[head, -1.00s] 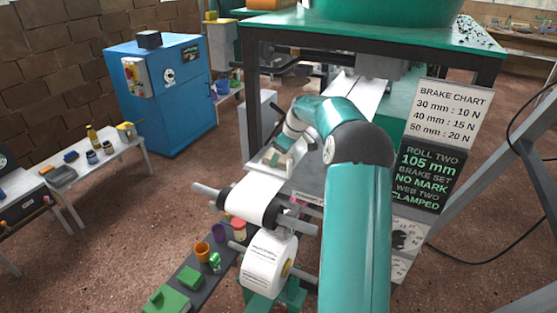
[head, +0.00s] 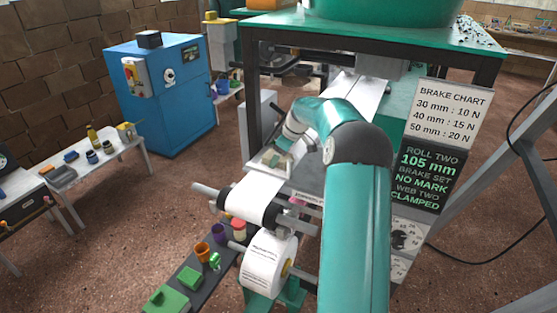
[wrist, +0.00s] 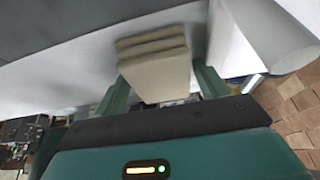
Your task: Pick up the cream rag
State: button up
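The cream rag (wrist: 158,70) is a thick folded pad. In the wrist view it lies between the two green fingers of my gripper (wrist: 160,76), which are spread wide apart. The rag's sides come close to both fingers, and I cannot tell whether they press on it. In the head view my gripper (head: 275,156) reaches down at the machine, just above the roller. The rag is small there and partly covered by the gripper.
A white paper web (head: 257,193) runs over a black roller (head: 262,212) in front of my gripper. A paper roll (head: 268,264) hangs below. Signs (head: 428,175) stand to the right of my arm. A green-topped frame (head: 400,40) rises behind.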

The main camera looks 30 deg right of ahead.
jog(key=c, duration=0.7)
jog(key=shift+r, duration=0.1)
jog(key=shift+r, duration=0.6)
notch_tip(320, 180, up, 3)
jog(key=shift+f, duration=0.15)
jog(key=s+a+r, duration=0.9)
jog(key=a, duration=0.1)
jog(key=shift+s+r, duration=0.25)
jog(key=shift+s, duration=0.1)
jog(key=shift+a, duration=0.1)
